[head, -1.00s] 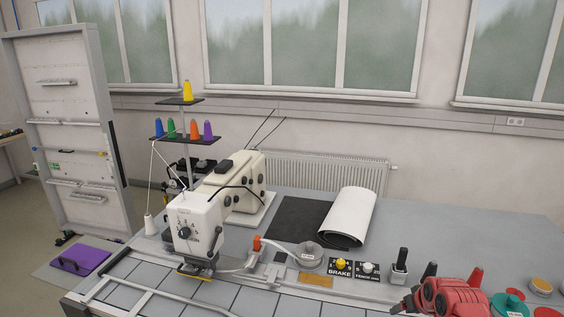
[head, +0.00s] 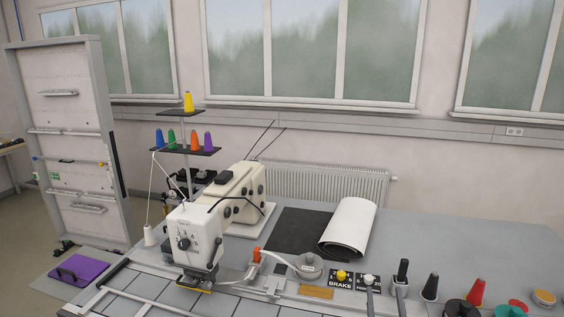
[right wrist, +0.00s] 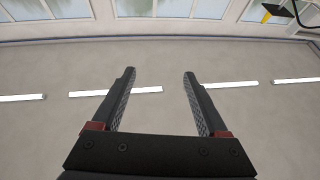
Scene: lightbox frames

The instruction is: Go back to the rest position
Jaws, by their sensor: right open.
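My right gripper (right wrist: 159,76) shows in the right wrist view with its two dark fingers spread well apart. Nothing is between the fingers, and they touch nothing that I can see. Beyond them is a pale grey surface with white strips, and windows (right wrist: 160,8) lie along the top. In the head view I cannot make out the right gripper clearly. My left gripper is in neither view.
A white sewing machine (head: 192,236) stands on the grey table (head: 430,240), with a thread stand (head: 184,150) behind it. A rolled white sheet (head: 350,225) lies on dark fabric (head: 300,230). Cones and levers, including a red cone (head: 475,292), crowd the lower right.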

